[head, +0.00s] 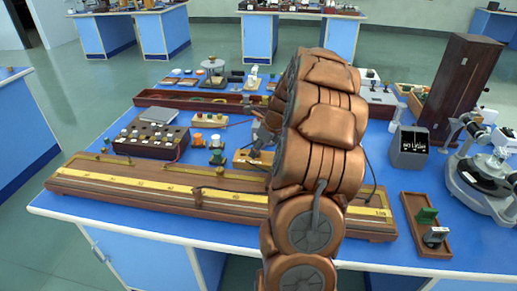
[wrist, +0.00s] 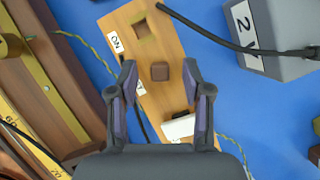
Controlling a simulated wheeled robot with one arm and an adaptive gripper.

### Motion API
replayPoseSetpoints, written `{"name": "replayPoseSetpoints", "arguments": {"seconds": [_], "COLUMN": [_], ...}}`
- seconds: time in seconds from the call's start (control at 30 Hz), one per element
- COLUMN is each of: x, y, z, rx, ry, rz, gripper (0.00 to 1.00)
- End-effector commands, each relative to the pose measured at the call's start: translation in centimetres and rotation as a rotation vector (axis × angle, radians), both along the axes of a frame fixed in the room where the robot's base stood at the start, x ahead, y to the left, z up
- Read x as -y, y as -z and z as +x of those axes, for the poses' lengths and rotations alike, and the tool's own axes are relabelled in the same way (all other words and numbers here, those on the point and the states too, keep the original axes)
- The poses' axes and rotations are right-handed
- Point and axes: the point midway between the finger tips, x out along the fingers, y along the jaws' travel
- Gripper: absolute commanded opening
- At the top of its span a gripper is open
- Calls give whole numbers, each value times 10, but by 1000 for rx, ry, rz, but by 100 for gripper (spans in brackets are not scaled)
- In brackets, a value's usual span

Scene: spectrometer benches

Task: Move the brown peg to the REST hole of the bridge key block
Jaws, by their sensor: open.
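The bridge key block is a narrow light-wood block (wrist: 172,45) lying diagonally in the wrist view, with an empty square hole near its upper end beside a label reading ON. The brown peg (wrist: 159,71), a small dark square top, stands in the block's middle. My gripper (wrist: 159,74) is open, with one finger on each side of the peg and gaps visible to both. A second label beside the peg is mostly hidden by the left finger. In the head view, the block (head: 241,159) shows only in part behind my arm, and the peg is hidden.
A long wooden metre bridge (head: 150,186) lies along the front; its edge shows at left in the wrist view. A grey box (head: 408,148) stands right of the block. A dark cable crosses near the block's upper end. A wooden tray (head: 425,225) lies at front right.

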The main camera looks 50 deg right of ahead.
Motion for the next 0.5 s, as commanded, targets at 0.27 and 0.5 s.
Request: {"name": "replayPoseSetpoints", "arguments": {"seconds": [0.27,0.5], "x": [5,8], "y": [-34,-77], "z": [-14,-32], "rx": [2,3], "ry": [1,2], "rz": [-2,-4], "gripper": [49,49]}}
